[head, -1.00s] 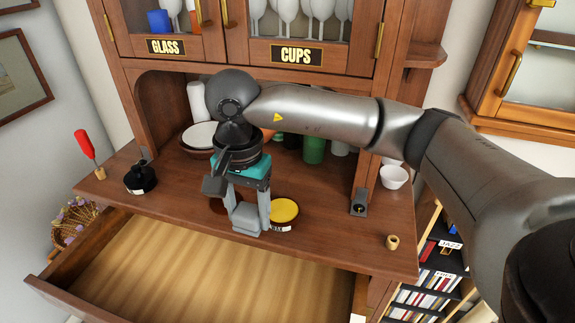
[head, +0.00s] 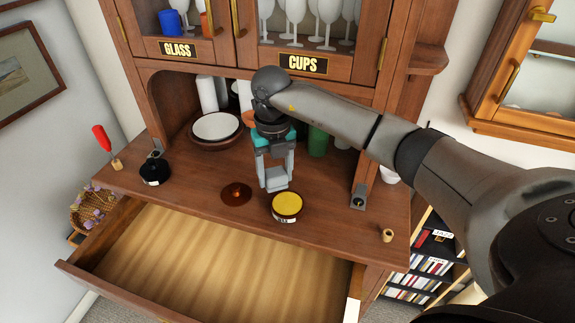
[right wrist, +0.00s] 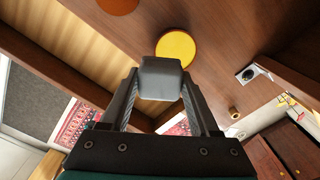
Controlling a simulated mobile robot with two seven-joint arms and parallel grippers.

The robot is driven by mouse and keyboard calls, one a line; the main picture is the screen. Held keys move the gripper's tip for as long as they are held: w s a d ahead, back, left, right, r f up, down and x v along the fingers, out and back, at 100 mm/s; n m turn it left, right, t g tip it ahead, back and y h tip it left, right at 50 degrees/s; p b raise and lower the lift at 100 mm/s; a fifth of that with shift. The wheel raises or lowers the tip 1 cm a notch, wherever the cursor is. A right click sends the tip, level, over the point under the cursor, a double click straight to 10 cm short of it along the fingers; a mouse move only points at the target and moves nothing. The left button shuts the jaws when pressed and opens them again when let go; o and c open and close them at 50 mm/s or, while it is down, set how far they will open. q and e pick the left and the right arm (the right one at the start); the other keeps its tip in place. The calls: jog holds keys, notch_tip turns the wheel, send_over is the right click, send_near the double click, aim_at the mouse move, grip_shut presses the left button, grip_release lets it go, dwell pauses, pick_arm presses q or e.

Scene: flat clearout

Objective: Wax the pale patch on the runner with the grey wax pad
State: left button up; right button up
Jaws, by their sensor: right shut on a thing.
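My right gripper (head: 275,171) is shut on the grey wax pad (head: 276,184), just behind and left of a round tin with yellow contents (head: 286,203) on the cabinet's counter. In the right wrist view the pad (right wrist: 160,78) sits between the fingers and overlaps the lower edge of the yellow tin (right wrist: 176,47). The drawer below the counter is pulled open. A pale strip (head: 352,311) shows at the drawer's right side, cut off by the lower picture edge; I cannot tell whether it is the patch on the runner. My left gripper is out of view.
A brown disc (head: 236,194) lies left of the tin. A black pot (head: 155,172), a red-handled tool (head: 102,138) and a small wooden peg (head: 388,236) are on the counter. Plates (head: 216,127) and a green container (head: 318,142) stand behind. The open drawer (head: 200,265) looks empty.

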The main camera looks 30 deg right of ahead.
aim_at(288, 204)
jog(key=m, duration=0.2)
jog(key=d+m, duration=0.1)
jog(key=d+f+m+p, duration=0.1)
jog(key=m, duration=0.1)
jog(key=shift+s+d+m, duration=0.15)
jog(key=shift+d+m, duration=0.05)
jog(key=shift+m, duration=1)
jog(key=f+b, duration=0.1)
jog(key=f, duration=0.1)
jog(key=f+b, duration=0.4)
jog(key=shift+d+f, duration=0.2)
jog(key=shift+d, duration=0.1)
jog(key=shift+f+b, duration=0.3)
jog(key=shift+f, duration=0.2)
jog(key=shift+s+f, duration=0.1)
dwell(0.7)
notch_tip(288, 204, up, 7)
jog(key=p, duration=0.6)
